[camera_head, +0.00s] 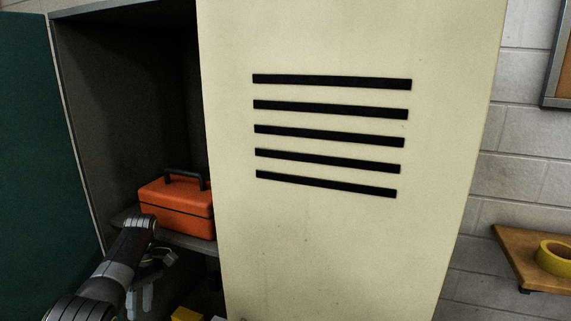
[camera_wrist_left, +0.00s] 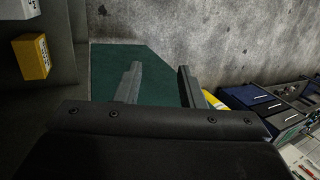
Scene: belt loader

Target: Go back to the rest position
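My left gripper (camera_head: 140,303) shows at the lower left of the head view, in front of the open locker and below the orange toolbox (camera_head: 178,207). In the left wrist view its two fingers (camera_wrist_left: 159,75) stand apart with nothing between them, so it is open and empty. The toolbox, with a dark handle, sits on the locker shelf (camera_head: 190,242). My right gripper is in neither view.
A cream locker door (camera_head: 330,240) with dark slots fills the middle. A green door (camera_head: 28,160) stands at the left. A yellow box (camera_head: 186,315) is low in the locker. A wooden wall shelf (camera_head: 515,250) holds yellow tape (camera_head: 556,257). Blue containers (camera_wrist_left: 270,108) show in the wrist view.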

